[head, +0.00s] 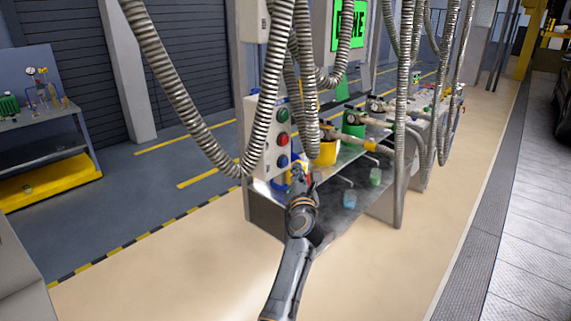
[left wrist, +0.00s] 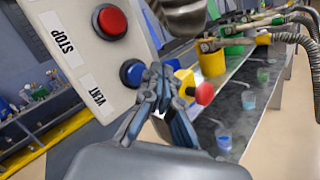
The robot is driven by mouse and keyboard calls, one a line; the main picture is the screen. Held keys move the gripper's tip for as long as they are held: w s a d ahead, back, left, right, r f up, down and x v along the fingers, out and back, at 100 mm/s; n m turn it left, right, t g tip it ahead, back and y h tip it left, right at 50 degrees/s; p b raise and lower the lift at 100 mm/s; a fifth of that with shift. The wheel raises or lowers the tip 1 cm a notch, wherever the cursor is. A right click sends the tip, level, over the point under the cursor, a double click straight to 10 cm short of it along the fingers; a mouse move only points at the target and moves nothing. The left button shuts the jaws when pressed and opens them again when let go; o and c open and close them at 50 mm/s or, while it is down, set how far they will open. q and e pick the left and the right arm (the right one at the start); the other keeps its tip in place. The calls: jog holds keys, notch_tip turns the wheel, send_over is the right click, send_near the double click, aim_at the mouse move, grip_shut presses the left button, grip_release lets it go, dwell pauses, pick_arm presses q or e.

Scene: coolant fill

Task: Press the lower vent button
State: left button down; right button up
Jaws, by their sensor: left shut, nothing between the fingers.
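A pale control panel (head: 262,150) carries a column of round buttons: green (head: 282,115), red (head: 282,139) and blue at the bottom. My left gripper (head: 298,172) is shut and empty. In the left wrist view its fingertips (left wrist: 156,74) are just right of the blue button, partly overlapping its edge; I cannot tell if they touch. My right gripper is in neither view.
Thick ribbed hoses (head: 165,75) hang in front of the panel. A red knob (left wrist: 204,93) is right of my fingers. A bench (head: 345,195) with a yellow container (head: 326,152) and valves stretches away behind. The floor in front is clear.

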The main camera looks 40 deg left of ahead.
pick_arm(q)
jog(key=d, duration=0.3)
jog(key=shift+s+d, duration=0.15)
jog(key=shift+d, duration=0.25)
dwell(0.6)
